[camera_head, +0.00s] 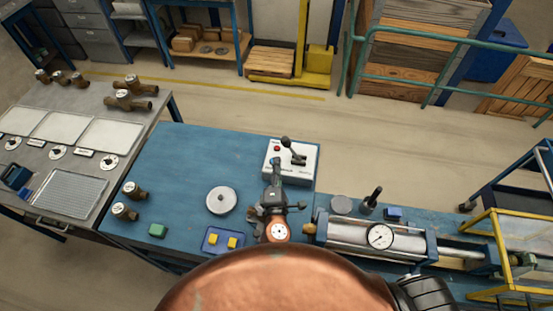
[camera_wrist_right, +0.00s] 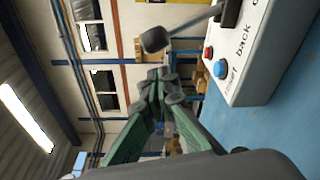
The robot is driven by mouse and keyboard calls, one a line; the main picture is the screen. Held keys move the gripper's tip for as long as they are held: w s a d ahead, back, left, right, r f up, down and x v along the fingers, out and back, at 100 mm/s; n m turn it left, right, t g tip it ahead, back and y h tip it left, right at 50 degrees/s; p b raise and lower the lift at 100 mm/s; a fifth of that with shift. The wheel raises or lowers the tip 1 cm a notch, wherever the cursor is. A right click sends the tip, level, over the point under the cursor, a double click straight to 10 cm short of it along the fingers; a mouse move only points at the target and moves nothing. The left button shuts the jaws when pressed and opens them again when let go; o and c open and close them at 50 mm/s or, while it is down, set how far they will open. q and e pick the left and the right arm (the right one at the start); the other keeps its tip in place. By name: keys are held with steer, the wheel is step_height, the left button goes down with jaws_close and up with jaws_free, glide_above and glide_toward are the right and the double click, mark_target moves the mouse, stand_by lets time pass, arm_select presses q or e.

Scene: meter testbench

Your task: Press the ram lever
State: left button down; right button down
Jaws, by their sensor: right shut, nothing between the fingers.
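The ram lever (camera_head: 292,147) is a dark lever with a black knob on a light grey control box (camera_head: 308,172) at the back edge of the blue bench. In the right wrist view the lever (camera_wrist_right: 154,40) shows its knob and metal rod, close beyond my fingertips, with a small gap in the picture. My right gripper (camera_head: 276,166) is at the front left of the box, its fingers pointing toward it. In the right wrist view my right gripper (camera_wrist_right: 161,82) is shut and empty. My left gripper is not in view.
The box has a red button (camera_wrist_right: 208,52) and a blue button (camera_wrist_right: 221,69). A ram cylinder with a gauge (camera_head: 380,236) lies to the right. A round grey disc (camera_head: 221,200), a blue tray (camera_head: 213,250) and brass meters (camera_head: 134,190) are on the bench's left part.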

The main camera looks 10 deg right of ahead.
mark_target(291, 150)
steer(key=p+x, duration=0.1)
steer(key=x, duration=0.7)
steer(key=shift+w, duration=0.1)
